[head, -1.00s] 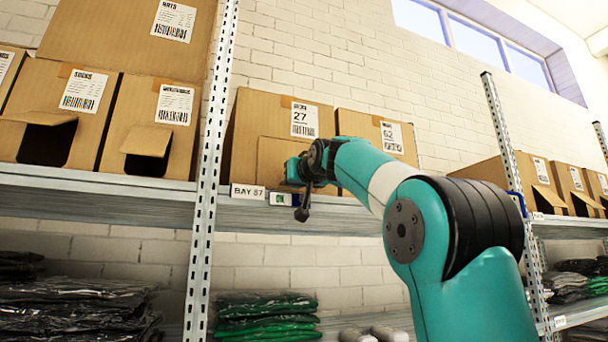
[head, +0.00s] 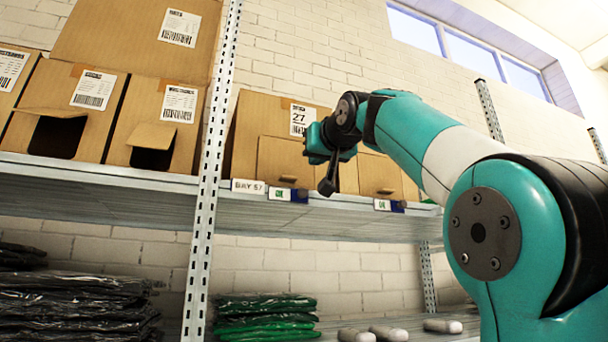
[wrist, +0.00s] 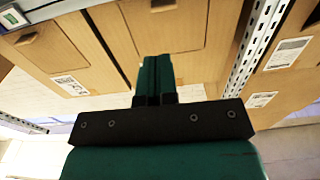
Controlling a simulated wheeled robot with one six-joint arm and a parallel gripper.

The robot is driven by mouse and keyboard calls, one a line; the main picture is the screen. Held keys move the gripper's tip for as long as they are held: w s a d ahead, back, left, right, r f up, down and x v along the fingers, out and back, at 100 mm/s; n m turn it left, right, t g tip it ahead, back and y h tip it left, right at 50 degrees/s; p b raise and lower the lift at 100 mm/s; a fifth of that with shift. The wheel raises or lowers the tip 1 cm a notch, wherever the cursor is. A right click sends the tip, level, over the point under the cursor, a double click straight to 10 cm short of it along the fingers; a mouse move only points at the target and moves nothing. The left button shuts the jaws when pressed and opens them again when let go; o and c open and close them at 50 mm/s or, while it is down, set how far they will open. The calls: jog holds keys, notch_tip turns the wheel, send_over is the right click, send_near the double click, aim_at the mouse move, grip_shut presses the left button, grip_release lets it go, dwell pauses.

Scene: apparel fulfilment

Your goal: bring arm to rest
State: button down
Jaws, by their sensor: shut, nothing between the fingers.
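My arm reaches from the lower right of the head view toward the shelf. My gripper (wrist: 154,75) shows in the wrist view with its two teal fingers together and nothing between them. In the head view, the end of my arm is in front of the box marked 27 (head: 258,130), and the finger gap cannot be made out there. Whether the gripper touches the box cannot be told.
A perforated upright (head: 212,170) stands left of my gripper. The shelf edge (head: 270,215) runs below it. Cartons with open fronts (head: 105,90) stand on the left. Green bagged garments (head: 265,318) and dark bagged garments (head: 75,300) lie on the lower shelf.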

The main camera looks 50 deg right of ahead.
jog(key=w+a+f+n+g+y+b, duration=0.1)
jog(key=w+a+f+n+g+y, duration=0.15)
jog(key=a+f, duration=0.6)
jog(key=w+a+f+n+g+y, duration=0.2)
jog(key=a+f+y, duration=0.2)
jog(key=f, duration=0.9)
jog(key=w+a+f+n+g+y+b, duration=0.1)
jog(key=w+a+f+n+g+y, duration=0.15)
jog(key=a+f, duration=0.6)
jog(key=s+a+f+n+g+y, duration=0.1)
jog(key=s+a+f+g+y, duration=0.2)
jog(key=f, duration=0.6)
jog(key=s+a+f+n+g, duration=0.2)
jog(key=s+a+f, duration=0.25)
jog(key=f, duration=0.45)
jog(key=s+a+f+n+g, duration=0.1)
jog(key=s+a+f+g, duration=0.1)
jog(key=s+f, duration=0.3)
jog(key=s+a+f+n+g+b, duration=0.1)
jog(key=s+f+g, duration=0.1)
jog(key=s+f, duration=0.4)
jog(key=s, duration=0.3)
jog(key=shift+a+f+n+g, duration=0.15)
jog(key=shift+a+n+g, duration=0.15)
jog(key=shift+a, duration=0.05)
